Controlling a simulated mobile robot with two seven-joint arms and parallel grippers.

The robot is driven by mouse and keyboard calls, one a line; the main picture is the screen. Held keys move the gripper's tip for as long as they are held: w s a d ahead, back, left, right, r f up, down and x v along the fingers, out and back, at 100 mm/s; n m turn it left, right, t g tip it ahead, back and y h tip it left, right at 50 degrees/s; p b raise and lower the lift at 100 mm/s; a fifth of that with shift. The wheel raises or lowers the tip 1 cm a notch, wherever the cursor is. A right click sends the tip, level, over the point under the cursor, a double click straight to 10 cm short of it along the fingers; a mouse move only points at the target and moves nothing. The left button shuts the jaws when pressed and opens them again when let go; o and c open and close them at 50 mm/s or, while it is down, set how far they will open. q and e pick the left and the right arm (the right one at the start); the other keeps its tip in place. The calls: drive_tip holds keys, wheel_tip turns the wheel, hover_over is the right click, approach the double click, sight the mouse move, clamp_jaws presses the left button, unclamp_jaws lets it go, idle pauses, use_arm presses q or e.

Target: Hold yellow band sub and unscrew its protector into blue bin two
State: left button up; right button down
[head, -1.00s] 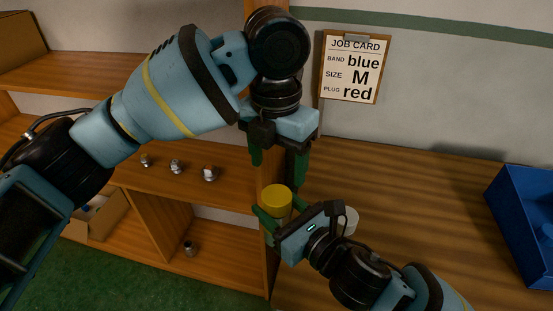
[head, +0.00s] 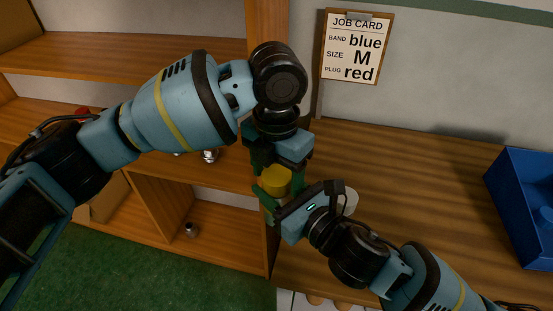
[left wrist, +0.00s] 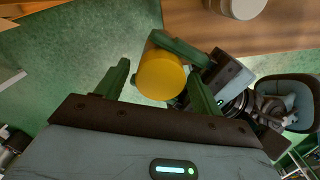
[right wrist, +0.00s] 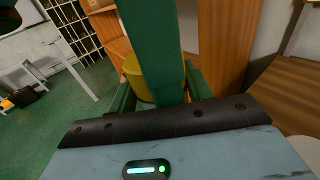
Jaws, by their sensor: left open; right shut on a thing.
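A yellow round cap (head: 275,180) tops the sub, which my right gripper (head: 273,204) is shut on just off the bench's left end. The cap also shows in the left wrist view (left wrist: 161,77) and the right wrist view (right wrist: 138,72); the sub's lower body is mostly hidden. My left gripper (head: 277,170) points down from above, open, its fingers on either side of the cap. In the left wrist view, its fingers (left wrist: 162,88) stand apart from the cap. A blue bin (head: 519,225) stands at the right; no number is readable on it.
A wooden bench (head: 420,190) has clear room between the grippers and the bin. A pale round object (head: 349,202) sits behind my right gripper. Shelves at the left hold small metal parts (head: 191,230). A job card (head: 355,48) on the wall reads blue, M, red.

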use_arm(q)
drive_tip(key=shift+f, duration=0.15)
drive_tip(key=c, duration=1)
drive_tip(key=o, duration=1.1)
drive_tip(key=shift+r, duration=4.05)
drive_tip(key=shift+c, duration=0.5)
drive_tip(key=shift+f, duration=4.05)
